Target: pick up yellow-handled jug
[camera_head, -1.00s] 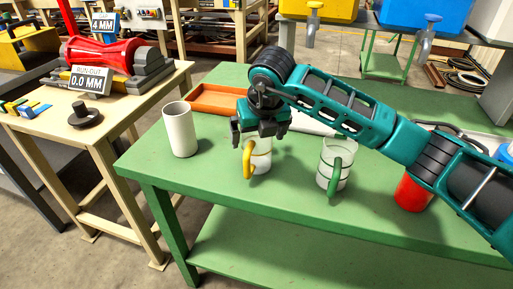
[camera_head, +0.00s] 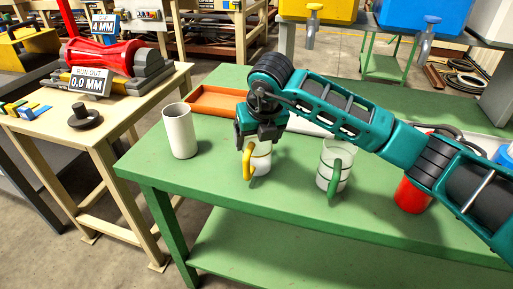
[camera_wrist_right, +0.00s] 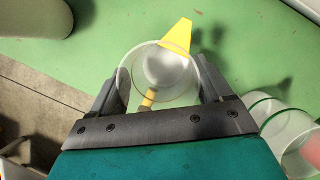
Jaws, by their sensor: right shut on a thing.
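The yellow-handled jug (camera_head: 261,161) stands upright on the green table, a clear and white cup with its yellow handle toward the front left. My right gripper (camera_head: 259,140) is over it from above, its fingers on either side of the jug's upper part. In the right wrist view the jug's round rim (camera_wrist_right: 160,72) lies between the two fingers (camera_wrist_right: 158,92), with the yellow handle at the top. The gripper is shut on the jug. My gripper hides part of the jug's rim in the head view. My left gripper is not in view.
A green-handled jug (camera_head: 334,168) stands to the right, and a red cylinder (camera_head: 412,192) beyond it. A white cylinder (camera_head: 180,131) stands to the left. An orange tray (camera_head: 216,101) lies behind. The green table's (camera_head: 215,187) front strip is clear.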

